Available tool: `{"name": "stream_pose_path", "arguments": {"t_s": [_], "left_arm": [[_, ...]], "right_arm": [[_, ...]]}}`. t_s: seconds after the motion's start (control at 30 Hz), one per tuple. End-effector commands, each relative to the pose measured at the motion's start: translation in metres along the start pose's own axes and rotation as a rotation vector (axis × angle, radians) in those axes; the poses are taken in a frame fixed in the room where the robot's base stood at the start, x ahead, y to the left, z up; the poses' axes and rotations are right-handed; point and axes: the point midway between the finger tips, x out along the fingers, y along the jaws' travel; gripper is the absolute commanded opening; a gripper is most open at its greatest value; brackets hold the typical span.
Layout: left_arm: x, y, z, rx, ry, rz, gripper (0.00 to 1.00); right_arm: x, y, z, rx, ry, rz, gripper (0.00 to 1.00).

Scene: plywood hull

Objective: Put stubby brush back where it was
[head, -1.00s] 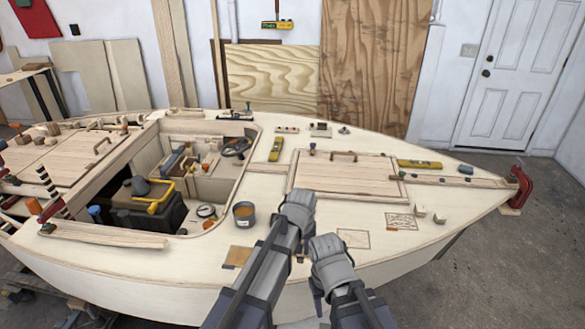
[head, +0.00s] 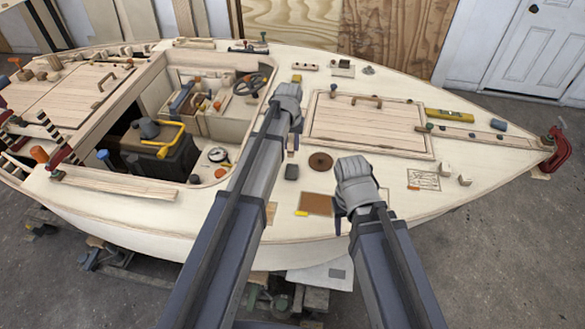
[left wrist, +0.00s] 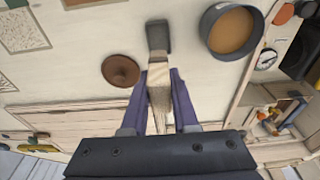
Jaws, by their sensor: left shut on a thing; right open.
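The stubby brush, with a dark grey end (left wrist: 157,37) and a pale body (left wrist: 158,85), is between the fingers of my left gripper (left wrist: 159,76) in the left wrist view. In the head view my left gripper (head: 291,143) is over the deck, left of the framed hatch. The brush's grey end (head: 292,172) shows just below it. I cannot tell whether the brush touches the deck. My right gripper (head: 342,220) is open over the near deck; its fingers are mostly hidden.
A brown disc (head: 320,161) lies right of the brush. A grey pot (left wrist: 212,30) stands close by in the left wrist view. A brown pad (head: 316,204) lies nearer me. The cockpit opening (head: 175,190) is at left. Small blocks (head: 465,181) lie at right.

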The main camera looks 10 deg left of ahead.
Motion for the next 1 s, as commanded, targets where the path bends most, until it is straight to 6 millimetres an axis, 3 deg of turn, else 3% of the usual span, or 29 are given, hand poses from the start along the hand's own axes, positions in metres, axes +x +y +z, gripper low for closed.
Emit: {"name": "stream_pose_path", "arguments": {"t_s": [0.4, 0.73, 1.0], "left_arm": [[0.057, 0.0, 0.009, 0.0, 0.0, 0.0, 0.0], [0.065, 0.0, 0.01, 0.0, 0.0, 0.0, 0.0], [0.096, 0.0, 0.015, 0.0, 0.0, 0.0, 0.0]], "right_arm": [[0.057, -0.005, -0.004, 0.0, 0.0, 0.0, 0.5], [0.065, -0.006, -0.004, 0.0, 0.0, 0.0, 0.5], [0.097, -0.009, -0.006, 0.0, 0.0, 0.0, 0.5]]}}
